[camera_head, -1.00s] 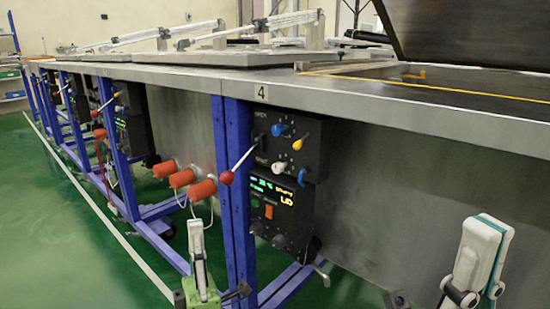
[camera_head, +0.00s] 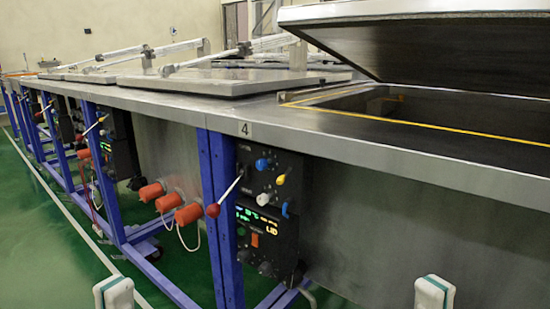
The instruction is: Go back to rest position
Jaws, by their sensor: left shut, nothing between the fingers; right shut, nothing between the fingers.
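My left gripper (camera_head: 114,292) shows only as pale fingertips at the bottom edge, left of centre. It is shut and empty, in front of the floor and clear of the bench frame. My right gripper (camera_head: 434,292) shows its pale and green fingertips at the bottom edge, right of centre. It is shut and empty, in front of the grey bench panel. Both grippers are apart from the controls, and the rest of each is out of frame below.
A long steel bench (camera_head: 330,140) on blue legs (camera_head: 220,215) runs across. A raised lid (camera_head: 430,45) tilts over the opening. Green floor (camera_head: 50,240) is clear at left.

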